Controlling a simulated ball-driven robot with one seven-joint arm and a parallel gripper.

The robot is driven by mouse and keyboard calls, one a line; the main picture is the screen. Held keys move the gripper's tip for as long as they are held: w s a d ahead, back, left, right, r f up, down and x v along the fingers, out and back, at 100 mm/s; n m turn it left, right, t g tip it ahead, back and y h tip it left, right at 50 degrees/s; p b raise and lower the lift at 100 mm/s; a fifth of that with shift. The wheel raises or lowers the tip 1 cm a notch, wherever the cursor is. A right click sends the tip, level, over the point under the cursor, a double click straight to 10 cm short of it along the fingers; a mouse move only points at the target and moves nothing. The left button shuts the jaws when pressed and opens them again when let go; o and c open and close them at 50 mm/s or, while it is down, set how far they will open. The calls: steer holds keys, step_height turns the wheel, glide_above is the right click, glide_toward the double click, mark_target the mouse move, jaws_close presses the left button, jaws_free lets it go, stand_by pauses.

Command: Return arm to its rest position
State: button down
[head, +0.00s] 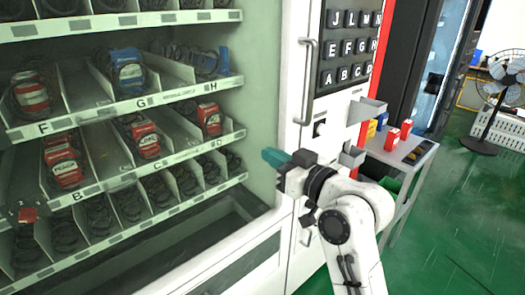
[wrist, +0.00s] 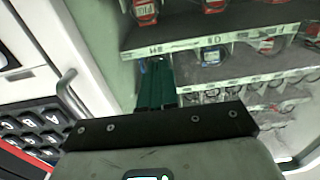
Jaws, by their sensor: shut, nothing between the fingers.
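My gripper (head: 276,158) is in the middle of the head view, at the end of my white arm. Its teal fingers point left, toward the front of the vending machine (head: 262,110). The fingers are shut and hold nothing. The gripper appears in front of the machine, near the edge between the display window and the white door panel (head: 296,100). I cannot tell the exact gap.
Red and blue items sit on the machine's shelves (head: 125,105). The panel has a vertical handle (head: 306,75) and black letter keys (head: 348,48). A small table (head: 418,158) with boxes stands right of the machine. A fan (head: 500,90) stands on the open green floor (head: 470,215).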

steer(key=s+d+f+m+g+h, duration=0.1)
steer(key=s+d+f+g+h, duration=0.1)
steer(key=s+d+f, duration=0.35)
steer(key=s+d+f+m+g+h+p, duration=0.1)
steer(key=s+d+f+m+g+h, duration=0.1)
steer(key=s+f, duration=0.7)
steer(key=s+d+f+m+g+h, duration=0.1)
steer(key=s+d+f+g+h, duration=0.2)
steer(key=f, duration=0.7)
steer(key=s+d+f+m+g+h, duration=0.2)
steer(key=s+d+f+g, duration=0.1)
steer(key=s, duration=0.9)
steer(key=s+d+f+m+g+h+p, duration=0.1)
steer(key=s+d+f, duration=0.5)
steer(key=s, duration=0.6)
steer(key=shift+s+d+f+m+g+h, duration=0.25)
steer(key=shift+d+m+g+h, duration=0.2)
steer(key=shift+d+g, duration=0.6)
